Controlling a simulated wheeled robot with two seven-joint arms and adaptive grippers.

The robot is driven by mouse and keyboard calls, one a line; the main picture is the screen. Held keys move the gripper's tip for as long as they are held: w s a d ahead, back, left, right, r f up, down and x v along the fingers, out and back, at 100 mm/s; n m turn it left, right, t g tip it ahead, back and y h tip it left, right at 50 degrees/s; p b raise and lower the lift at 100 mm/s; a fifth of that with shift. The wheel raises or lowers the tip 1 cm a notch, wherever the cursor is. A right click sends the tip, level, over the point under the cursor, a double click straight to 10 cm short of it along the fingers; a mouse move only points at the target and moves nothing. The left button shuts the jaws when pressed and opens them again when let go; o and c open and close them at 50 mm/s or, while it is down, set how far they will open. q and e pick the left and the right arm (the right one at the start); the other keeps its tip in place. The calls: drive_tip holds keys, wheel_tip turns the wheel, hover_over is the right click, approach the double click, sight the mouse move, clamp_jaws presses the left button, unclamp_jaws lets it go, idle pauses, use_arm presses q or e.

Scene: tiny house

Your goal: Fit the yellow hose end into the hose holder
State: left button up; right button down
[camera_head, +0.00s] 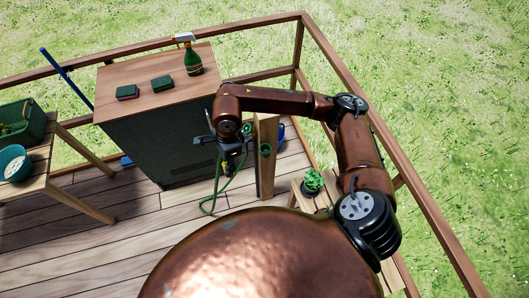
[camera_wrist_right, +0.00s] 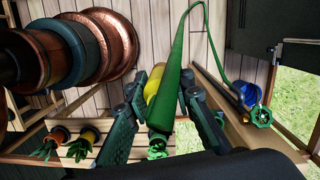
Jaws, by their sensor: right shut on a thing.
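My right gripper (camera_head: 229,156) is beside the dark cabinet, left of a wooden post (camera_head: 267,172). In the right wrist view its fingers (camera_wrist_right: 172,86) are shut around the hose end. The yellow part of the hose end (camera_wrist_right: 153,84) shows between the fingers, beside the green hose (camera_wrist_right: 176,58). The hose also hangs in a loop to the deck in the head view (camera_head: 214,190). A green ring-like fitting (camera_head: 265,150) is on the post, right of the gripper and apart from it; I cannot tell whether it is the hose holder. My left gripper is out of view.
The cabinet (camera_head: 180,130) carries two sponges (camera_head: 127,92) and a spray bottle (camera_head: 193,60). A wooden table (camera_head: 38,178) with green containers stands at left. A potted plant (camera_head: 312,181) is on a low stand at right. A blue object (camera_wrist_right: 246,94) is beside the post.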

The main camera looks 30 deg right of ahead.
drive_tip(key=m, duration=0.2)
drive_tip(key=d+m, duration=0.1)
drive_tip(key=m, duration=0.2)
drive_tip(key=shift+w+d+f+t, duration=0.15)
drive_tip(key=shift+d+t, duration=0.05)
drive_tip(key=shift+t, duration=0.2)
drive_tip(key=m, duration=0.3)
drive_tip(key=m+h+p, duration=0.3)
drive_tip(key=m+p, duration=0.1)
drive_tip(key=m, duration=1.7)
approach(265, 143)
wheel_tip(265, 143, down, 2)
drive_tip(key=s, duration=0.2)
drive_tip(key=f, duration=0.1)
drive_tip(key=f+p, duration=0.1)
drive_tip(key=f, duration=0.1)
drive_tip(key=shift+w+a+f, duration=0.1)
drive_tip(key=shift+w+f, duration=0.1)
drive_tip(key=shift+w, duration=0.05)
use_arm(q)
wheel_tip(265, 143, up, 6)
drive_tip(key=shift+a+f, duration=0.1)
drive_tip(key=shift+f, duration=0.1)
use_arm(e)
drive_tip(key=shift+f, duration=0.25)
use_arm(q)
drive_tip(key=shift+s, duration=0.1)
